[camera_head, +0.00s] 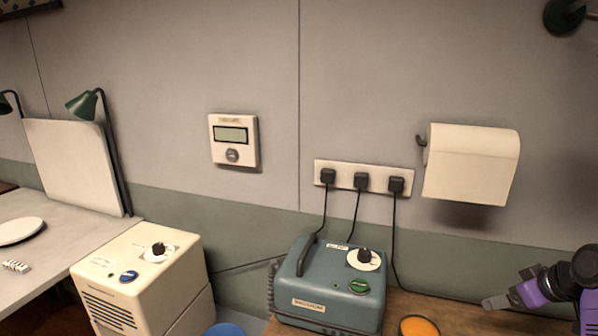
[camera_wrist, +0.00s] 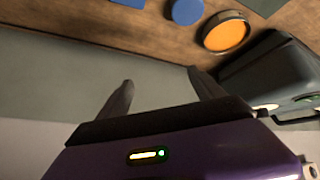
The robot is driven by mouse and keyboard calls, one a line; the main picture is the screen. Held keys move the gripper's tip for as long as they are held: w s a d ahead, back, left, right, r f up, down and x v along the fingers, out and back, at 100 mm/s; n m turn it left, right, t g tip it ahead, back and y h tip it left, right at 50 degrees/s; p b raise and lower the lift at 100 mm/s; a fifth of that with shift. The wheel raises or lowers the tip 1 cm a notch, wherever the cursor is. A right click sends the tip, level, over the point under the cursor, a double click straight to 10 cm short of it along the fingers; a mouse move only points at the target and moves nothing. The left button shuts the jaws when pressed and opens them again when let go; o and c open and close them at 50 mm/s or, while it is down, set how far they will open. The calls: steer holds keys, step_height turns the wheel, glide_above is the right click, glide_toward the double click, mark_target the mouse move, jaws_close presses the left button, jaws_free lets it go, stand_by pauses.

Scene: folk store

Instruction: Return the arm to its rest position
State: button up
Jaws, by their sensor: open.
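My gripper (camera_head: 502,300) is at the lower right of the head view, purple and dark, with its fingers pointing left above the wooden bench. In the wrist view its two dark fingers (camera_wrist: 160,82) stand apart with nothing between them. The gap between them shows the grey-green wall and the edge of the wooden surface. Most of my arm is outside the head view.
A teal vacuum machine (camera_head: 325,285) sits on the wooden bench (camera_head: 455,312) left of my gripper, near an orange round dish (camera_head: 418,326). A paper roll (camera_head: 470,165) hangs on the wall above. A cream box (camera_head: 135,280) stands at left.

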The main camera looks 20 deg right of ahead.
steer(key=s+a+f+m+t+h, duration=0.1)
steer(key=s+a+m+t+h, duration=0.2)
steer(key=a, duration=0.7)
steer(key=s+a+m+t+h, duration=0.1)
steer(key=a+m+t+h, duration=0.3)
steer(key=a, duration=0.6)
steer(key=s+a+f+n+y, duration=0.1)
steer(key=s+a+n+y, duration=0.6)
steer(key=s+a, duration=1.5)
steer(key=s+y, duration=0.1)
steer(key=s, duration=0.3)
steer(key=shift+a+n+t+y, duration=0.3)
steer(key=shift+a+t+y, duration=0.05)
steer(key=shift+t+y, duration=0.05)
